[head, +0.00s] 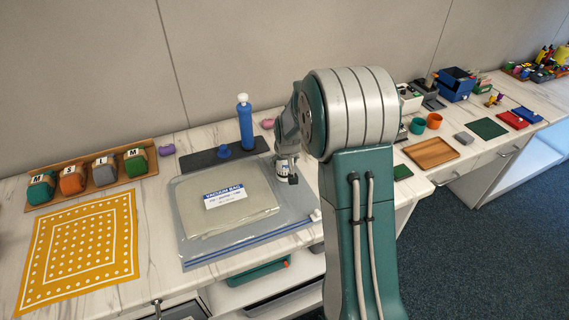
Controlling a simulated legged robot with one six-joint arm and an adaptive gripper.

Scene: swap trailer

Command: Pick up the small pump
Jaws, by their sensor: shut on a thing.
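My gripper (287,176) points down at the right edge of the clear vacuum bag (186,205), just right of the dark mat (196,160). It is shut on a small pale, round thing (282,168), which I take to be the small pump. The fingers and wrist hide much of it. I cannot tell whether it touches the surface below. A tall blue bottle with a white cap (245,124) and a low blue knobbed piece (224,152) stand on the dark mat.
A wooden tray of rolled cloths (92,189) and a yellow dotted cloth (80,242) lie left. Pink-purple pieces (167,150) sit by the wall. A second counter right holds a wooden tray (430,153), cups (417,126) and boxes (455,84). My arm hides the middle.

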